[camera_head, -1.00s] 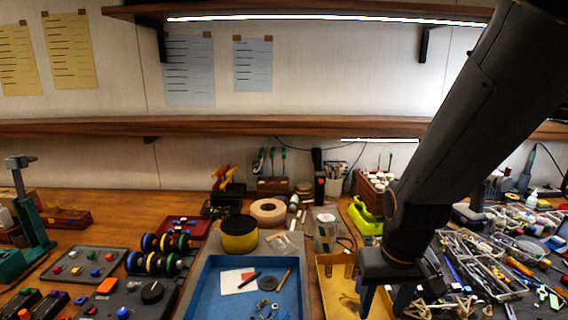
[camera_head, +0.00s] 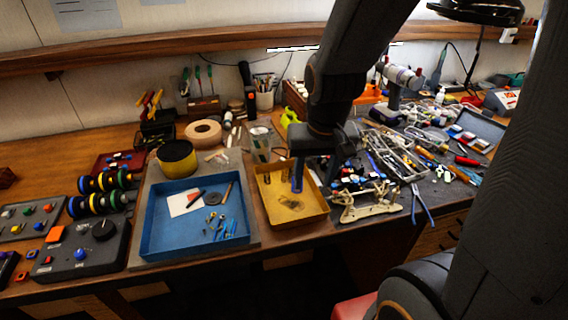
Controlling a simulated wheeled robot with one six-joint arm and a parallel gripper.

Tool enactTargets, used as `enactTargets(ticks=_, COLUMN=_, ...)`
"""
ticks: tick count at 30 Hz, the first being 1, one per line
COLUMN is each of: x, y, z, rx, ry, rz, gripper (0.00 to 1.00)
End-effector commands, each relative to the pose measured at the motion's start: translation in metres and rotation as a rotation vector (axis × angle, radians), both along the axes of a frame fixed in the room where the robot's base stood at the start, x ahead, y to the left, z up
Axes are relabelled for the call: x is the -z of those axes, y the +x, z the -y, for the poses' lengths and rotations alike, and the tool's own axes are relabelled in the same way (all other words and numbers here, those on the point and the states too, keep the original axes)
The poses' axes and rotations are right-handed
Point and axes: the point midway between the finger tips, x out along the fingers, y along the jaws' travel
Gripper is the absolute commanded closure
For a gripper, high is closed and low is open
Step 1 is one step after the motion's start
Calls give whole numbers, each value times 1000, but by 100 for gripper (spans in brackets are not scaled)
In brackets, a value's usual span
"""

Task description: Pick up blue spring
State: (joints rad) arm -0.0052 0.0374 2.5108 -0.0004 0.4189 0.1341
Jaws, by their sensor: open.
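My gripper (camera_head: 312,178) points down above the right back part of the yellow tray (camera_head: 276,220), its fingers apart. A narrow upright blue shape (camera_head: 297,178) shows at its left finger; I cannot tell whether it is the blue spring or part of the finger. The yellow tray also holds small brass-coloured coils (camera_head: 290,203) and two upright brownish cylinders at its back. Small blue pieces (camera_head: 228,231) lie in the front right of the blue tray (camera_head: 152,212), too small to identify as springs.
A white suspension-like frame (camera_head: 368,208) and blue-handled pliers (camera_head: 421,205) lie right of the yellow tray, before crowded tools. A dark control box (camera_head: 85,262) is at left.

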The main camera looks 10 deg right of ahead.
Motion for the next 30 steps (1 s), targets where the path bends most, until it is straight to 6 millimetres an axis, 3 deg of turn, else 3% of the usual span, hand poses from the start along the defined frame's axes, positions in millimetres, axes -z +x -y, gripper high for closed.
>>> enactTargets(ticks=6, x=22, y=57, z=1, rx=431, ry=59, rz=-76, gripper=54)
enactTargets(ticks=13, x=36, y=102, z=3, rx=846, ry=84, rz=-141, gripper=54)
enactTargets(ticks=18, x=40, y=114, z=3, rx=982, ry=86, rz=-159, gripper=54)
enactTargets(ticks=30, x=71, y=115, z=2, rx=997, ry=85, rz=-163, gripper=54)
